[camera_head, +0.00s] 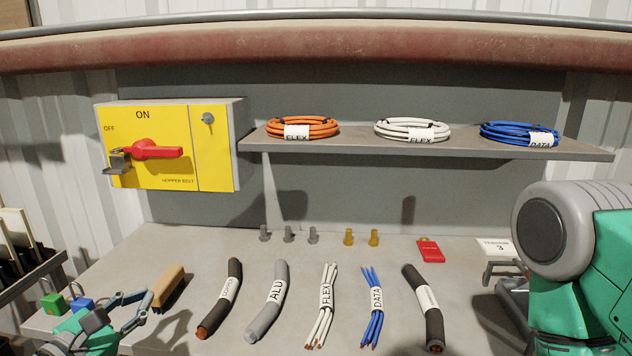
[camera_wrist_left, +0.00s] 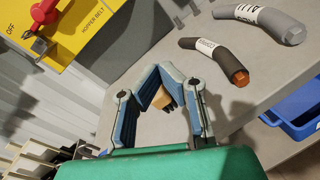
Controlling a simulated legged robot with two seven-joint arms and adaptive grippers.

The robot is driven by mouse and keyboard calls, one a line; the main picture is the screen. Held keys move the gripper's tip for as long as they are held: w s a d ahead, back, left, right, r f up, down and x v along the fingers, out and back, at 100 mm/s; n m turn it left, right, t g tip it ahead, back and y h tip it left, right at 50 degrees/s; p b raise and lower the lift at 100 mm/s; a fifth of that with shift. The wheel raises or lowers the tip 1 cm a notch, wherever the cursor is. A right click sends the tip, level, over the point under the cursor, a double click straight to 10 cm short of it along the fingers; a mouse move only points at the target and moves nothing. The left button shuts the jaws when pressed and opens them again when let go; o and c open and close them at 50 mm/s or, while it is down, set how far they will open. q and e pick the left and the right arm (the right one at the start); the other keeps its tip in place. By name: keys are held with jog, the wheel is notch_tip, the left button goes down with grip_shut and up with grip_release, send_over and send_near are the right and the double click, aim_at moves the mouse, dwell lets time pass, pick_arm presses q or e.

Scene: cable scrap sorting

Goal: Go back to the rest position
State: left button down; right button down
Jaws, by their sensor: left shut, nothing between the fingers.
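My left gripper (camera_head: 132,303) is at the lower left in the head view, over the left front part of the grey bench. It also shows in the left wrist view (camera_wrist_left: 168,75), where its blue-lined fingers arch together at the tips. It is shut and empty. A wooden-handled brush (camera_head: 168,287) lies just right of it on the bench and shows partly behind the fingers in the wrist view. Part of my right arm (camera_head: 580,260) fills the right edge of the head view; I do not make out its gripper.
Several cable pieces lie on the bench (camera_head: 290,335). A yellow hopper belt switch box (camera_head: 215,150) and a shelf (camera_head: 360,145) with three cable coils stand behind. A dark rack (camera_head: 30,280) is at left. A blue bin (camera_wrist_left: 300,118) shows in the wrist view.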

pick_arm(q)
jog(key=s+d+f+m+g, duration=0.45)
jog(key=s+f+m, duration=0.2)
jog(key=f, duration=0.25)
jog(key=s+d+f+m+g, duration=0.45)
jog(key=f+m, duration=0.25)
jog(key=f, duration=0.3)
jog(key=s+a+f+m+g+y, duration=0.2)
jog(key=s+a+f+m+g, duration=0.1)
jog(key=s+m, duration=0.4)
jog(key=s+a+f+m+g+y, duration=0.2)
jog(key=s+a+f+m+g, duration=0.2)
jog(key=s+f+m, duration=0.3)
jog(key=s+a, duration=0.1)
jog(key=s, duration=0.2)
jog(key=shift+s+m+y, duration=0.35)
jog(key=shift+y, duration=0.05)
